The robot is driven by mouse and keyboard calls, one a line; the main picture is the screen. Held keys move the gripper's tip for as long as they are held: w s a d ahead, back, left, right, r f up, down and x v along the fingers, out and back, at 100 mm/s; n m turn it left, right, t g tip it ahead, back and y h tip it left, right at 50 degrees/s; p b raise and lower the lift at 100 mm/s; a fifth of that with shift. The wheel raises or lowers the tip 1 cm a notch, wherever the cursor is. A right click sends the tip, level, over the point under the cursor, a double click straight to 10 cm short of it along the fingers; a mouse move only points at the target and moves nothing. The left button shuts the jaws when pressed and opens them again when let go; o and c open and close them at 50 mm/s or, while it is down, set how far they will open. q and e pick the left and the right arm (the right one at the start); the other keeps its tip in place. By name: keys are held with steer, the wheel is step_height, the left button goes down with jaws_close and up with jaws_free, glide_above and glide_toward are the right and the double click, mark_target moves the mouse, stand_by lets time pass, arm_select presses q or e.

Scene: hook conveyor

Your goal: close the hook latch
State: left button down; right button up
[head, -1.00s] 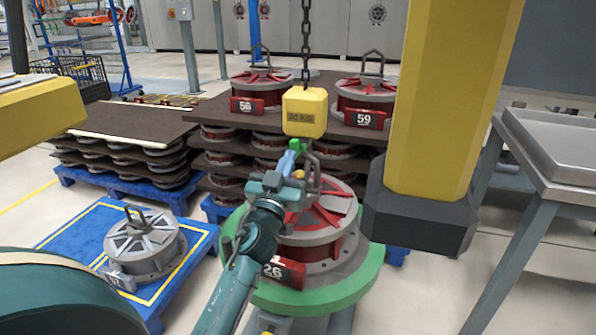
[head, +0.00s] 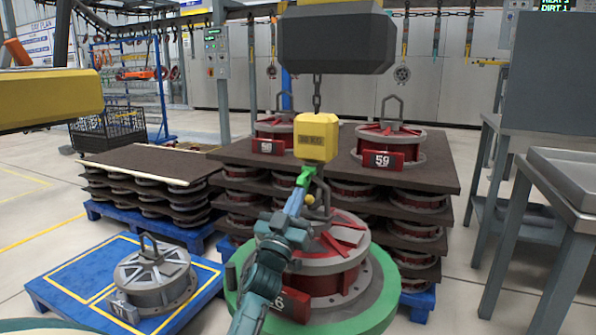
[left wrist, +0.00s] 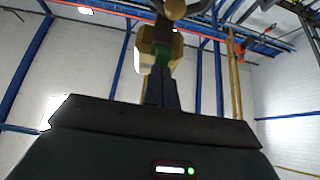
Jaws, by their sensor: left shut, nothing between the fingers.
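The yellow hook block (head: 316,138) hangs from a chain in the middle of the head view. A small green piece (head: 305,176), seemingly the hook latch, shows just under it. My left gripper (head: 297,202) reaches up from below, shut and empty, with its tips at or very close to the green piece; contact is unclear. In the left wrist view, the yellow block (left wrist: 147,45) and green piece (left wrist: 161,55) show beyond the dark fingers (left wrist: 160,92). The hook is largely hidden. The red and grey drum (head: 320,262) with a lifting loop stands below. My right gripper is not visible.
The drum rests on a round green platform (head: 370,318). Stacked drums 59 (head: 390,143) and others stand behind on brown boards. A grey drum (head: 152,278) sits on a blue pallet at left. Metal tables (head: 565,215) stand right.

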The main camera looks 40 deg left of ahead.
arm_select(q)
steer(key=shift+w+a+f, duration=0.2)
steer(key=shift+w+f, duration=0.6)
steer(key=shift+w+a+f, duration=0.2)
steer(key=shift+w+f, duration=0.6)
steer(key=shift+w, duration=0.1)
steer(key=shift+f, duration=0.1)
